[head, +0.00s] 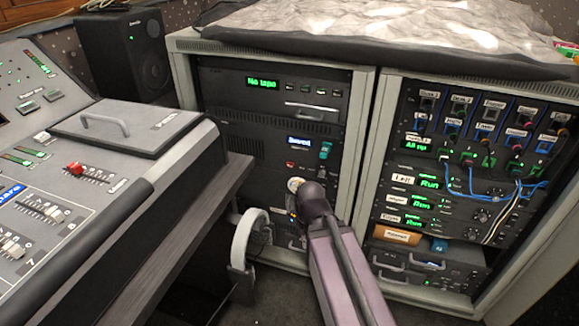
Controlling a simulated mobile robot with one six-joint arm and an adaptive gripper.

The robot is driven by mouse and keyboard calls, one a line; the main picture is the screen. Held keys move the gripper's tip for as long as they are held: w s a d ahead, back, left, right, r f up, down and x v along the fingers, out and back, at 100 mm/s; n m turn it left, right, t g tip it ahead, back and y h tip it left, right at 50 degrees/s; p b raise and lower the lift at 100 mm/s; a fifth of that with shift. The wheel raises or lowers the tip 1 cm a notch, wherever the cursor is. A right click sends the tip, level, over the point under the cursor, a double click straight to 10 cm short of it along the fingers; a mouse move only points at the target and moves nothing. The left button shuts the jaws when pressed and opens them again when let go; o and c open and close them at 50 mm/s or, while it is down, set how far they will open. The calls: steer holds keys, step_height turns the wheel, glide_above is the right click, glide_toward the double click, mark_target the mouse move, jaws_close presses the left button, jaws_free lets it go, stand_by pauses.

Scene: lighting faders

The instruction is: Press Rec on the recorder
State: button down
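The left rack holds a unit with a green display (262,82) that reads "No tape", with a row of small buttons (313,91) to its right. Lower in the same rack is a dark panel with a small lit blue-white label (299,142), a small red button (290,164) and teal parts (326,150). I cannot read a Rec marking on any button. My arm reaches up from the bottom, and its end, with my gripper (294,203), is in front of the lower left rack. The fingers are too small and hidden to tell open from shut.
A mixing desk (150,190) with faders fills the left. A white hoop-shaped object (246,240) is beside my arm, in front of the rack. A right rack (378,170) holds patch cables and "Run" displays. A black speaker (125,55) stands behind the desk.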

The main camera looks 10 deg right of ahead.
step_height(320, 180, up, 3)
steer(key=p, duration=0.3)
steer(key=shift+r, duration=0.15)
steer(key=shift+s, duration=0.1)
stand_by(0.5)
